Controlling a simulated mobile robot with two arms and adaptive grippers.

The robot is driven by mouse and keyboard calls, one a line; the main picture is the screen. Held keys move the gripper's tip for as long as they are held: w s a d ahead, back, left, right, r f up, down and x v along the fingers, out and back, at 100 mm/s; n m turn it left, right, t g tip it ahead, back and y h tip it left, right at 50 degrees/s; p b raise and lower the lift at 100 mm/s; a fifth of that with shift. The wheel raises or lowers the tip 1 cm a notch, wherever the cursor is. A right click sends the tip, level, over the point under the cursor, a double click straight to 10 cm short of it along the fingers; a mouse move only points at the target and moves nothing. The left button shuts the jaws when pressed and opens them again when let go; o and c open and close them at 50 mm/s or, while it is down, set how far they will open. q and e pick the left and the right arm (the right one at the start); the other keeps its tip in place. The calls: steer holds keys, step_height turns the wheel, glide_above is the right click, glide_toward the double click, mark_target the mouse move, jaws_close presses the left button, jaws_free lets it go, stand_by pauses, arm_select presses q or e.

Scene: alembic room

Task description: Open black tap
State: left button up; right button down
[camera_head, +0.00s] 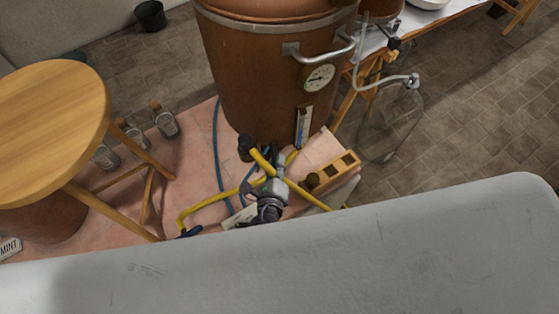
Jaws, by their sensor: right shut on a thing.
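The large copper-brown vessel (255,75) stands at the top middle, with a metal handle and a round dial on its side. A black tap (246,146) shows low at its front. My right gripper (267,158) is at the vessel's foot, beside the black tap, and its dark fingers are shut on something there. The tap is the nearest thing, but the fingers and yellow tubing hide the contact. I cannot tell how far the tap is turned. My left gripper is not in view.
Yellow tubing (205,205) and a blue hose (217,150) run around the gripper. A large glass bottle (390,125) stands at right.

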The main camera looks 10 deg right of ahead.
steer(key=shift+a+m+h, duration=0.2)
steer(key=shift+m+h, duration=0.4)
steer(key=c, duration=1.1)
jaws_free()
steer(key=shift+s, duration=0.1)
steer(key=v, duration=1.1)
steer(key=shift+s+a+r, duration=0.2)
steer(key=shift+a+r, duration=0.05)
steer(key=shift+r, duration=0.15)
